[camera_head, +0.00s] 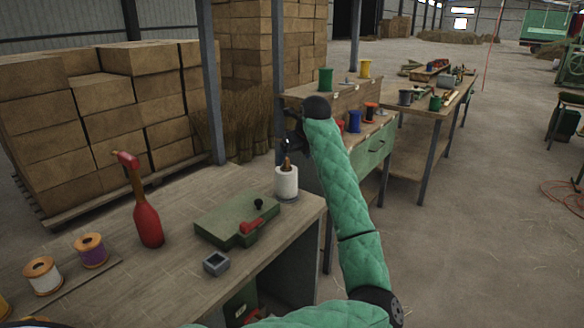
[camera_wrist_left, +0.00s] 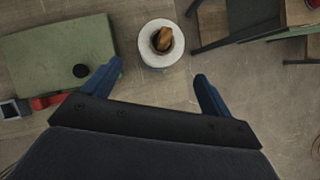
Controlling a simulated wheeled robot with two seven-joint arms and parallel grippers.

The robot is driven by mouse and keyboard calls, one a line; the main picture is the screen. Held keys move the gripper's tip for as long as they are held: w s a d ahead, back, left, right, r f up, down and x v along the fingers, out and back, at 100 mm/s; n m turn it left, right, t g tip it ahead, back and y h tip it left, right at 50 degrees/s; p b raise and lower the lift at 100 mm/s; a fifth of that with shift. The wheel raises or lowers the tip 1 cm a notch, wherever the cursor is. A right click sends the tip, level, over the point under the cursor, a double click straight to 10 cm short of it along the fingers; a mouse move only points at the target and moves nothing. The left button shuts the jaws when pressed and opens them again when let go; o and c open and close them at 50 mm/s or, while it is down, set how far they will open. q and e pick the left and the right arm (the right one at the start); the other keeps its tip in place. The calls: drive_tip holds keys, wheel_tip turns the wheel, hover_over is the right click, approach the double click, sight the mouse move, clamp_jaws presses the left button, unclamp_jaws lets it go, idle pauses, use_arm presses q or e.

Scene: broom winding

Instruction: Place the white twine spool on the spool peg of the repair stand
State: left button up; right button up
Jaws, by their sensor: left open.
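A white twine spool (camera_head: 286,182) stands upright near the right end of the workbench. A brown pointed wooden peg shows through its top, and a grey round base shows under it. In the left wrist view, the white spool (camera_wrist_left: 161,44) appears as a ring around the brown peg tip (camera_wrist_left: 162,40), just ahead of the fingertips. My left gripper (camera_head: 290,142) is above the spool in the head view, small and dark there. In the wrist view my left gripper (camera_wrist_left: 158,72) has its blue fingers spread wide, with nothing between them. My right gripper is not in view.
A green box (camera_head: 222,222) with a red latch lies left of the spool, with a small grey block (camera_head: 216,263) in front. A red bottle-shaped tool (camera_head: 147,222), a cream spool (camera_head: 42,275) and a purple spool (camera_head: 91,250) stand farther left. Other benches stand beyond.

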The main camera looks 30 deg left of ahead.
use_arm(q)
drive_tip(key=v, duration=0.3)
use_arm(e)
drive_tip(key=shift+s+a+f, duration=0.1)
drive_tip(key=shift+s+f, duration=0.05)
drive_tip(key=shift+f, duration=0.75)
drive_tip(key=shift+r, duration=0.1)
